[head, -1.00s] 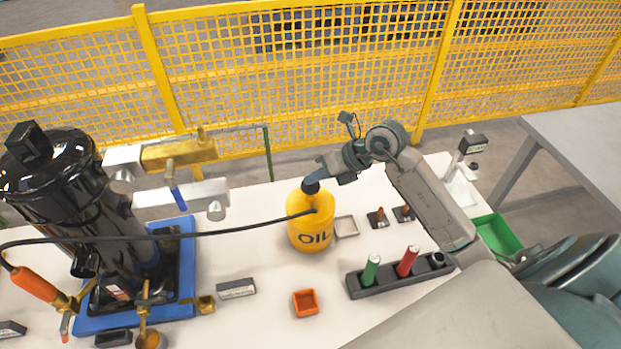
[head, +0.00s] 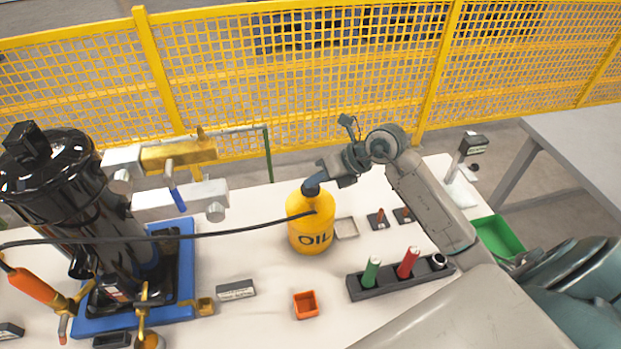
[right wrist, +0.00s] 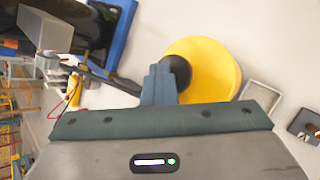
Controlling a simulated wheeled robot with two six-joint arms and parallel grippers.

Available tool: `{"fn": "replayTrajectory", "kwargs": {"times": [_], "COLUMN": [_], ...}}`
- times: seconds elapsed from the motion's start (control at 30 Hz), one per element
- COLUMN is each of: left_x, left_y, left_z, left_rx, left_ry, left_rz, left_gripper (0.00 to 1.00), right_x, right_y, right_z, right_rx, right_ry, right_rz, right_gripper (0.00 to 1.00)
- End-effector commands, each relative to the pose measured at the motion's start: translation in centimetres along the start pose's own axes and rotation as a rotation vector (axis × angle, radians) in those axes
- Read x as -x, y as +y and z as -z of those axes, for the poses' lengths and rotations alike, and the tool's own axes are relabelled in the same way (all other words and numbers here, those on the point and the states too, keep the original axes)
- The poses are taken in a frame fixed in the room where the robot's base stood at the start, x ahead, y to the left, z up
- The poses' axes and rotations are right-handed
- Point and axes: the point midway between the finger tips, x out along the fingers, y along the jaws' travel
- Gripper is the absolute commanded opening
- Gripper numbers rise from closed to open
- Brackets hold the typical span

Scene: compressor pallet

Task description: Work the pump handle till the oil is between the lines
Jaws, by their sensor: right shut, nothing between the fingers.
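The yellow oil bottle (head: 311,222), marked OIL, stands upright on the pale table. A dark pump knob (head: 311,187) sits on its top; it shows as a black round shape in the right wrist view (right wrist: 178,72). My right gripper (head: 322,170) is shut and empty, with its fingertips at the knob; I cannot tell whether they touch it. A black hose (head: 225,232) runs from the bottle's top to the left. The black compressor (head: 100,215) stands on a blue base (head: 186,272) at left. I see no oil level or lines. My left gripper is not in view.
An orange tray (head: 306,305) and a dark holder (head: 360,290) with green and red pieces lie in front of the bottle. A small grey tray (head: 346,228) is close at its right. A green bin (head: 498,236) stands farther right. A yellow fence (head: 300,85) is behind.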

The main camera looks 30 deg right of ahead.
Motion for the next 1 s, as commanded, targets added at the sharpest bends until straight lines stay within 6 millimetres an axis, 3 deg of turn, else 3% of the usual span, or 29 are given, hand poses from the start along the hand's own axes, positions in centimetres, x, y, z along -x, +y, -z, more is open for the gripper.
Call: {"fn": "replayTrajectory", "kwargs": {"times": [0.6,1.0], "left_x": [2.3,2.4], "left_y": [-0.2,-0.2], "left_z": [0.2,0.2], "left_rx": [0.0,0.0], "left_ry": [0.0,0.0], "left_rz": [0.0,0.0], "left_gripper": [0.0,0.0], "right_x": [2.6,2.8], "right_y": [1.8,2.0], "right_z": [-1.9,-2.1], "right_rx": [0.0,0.0], "right_ry": [0.0,0.0], "right_rz": [0.001,0.0], "right_gripper": [0.0,0.0]}}
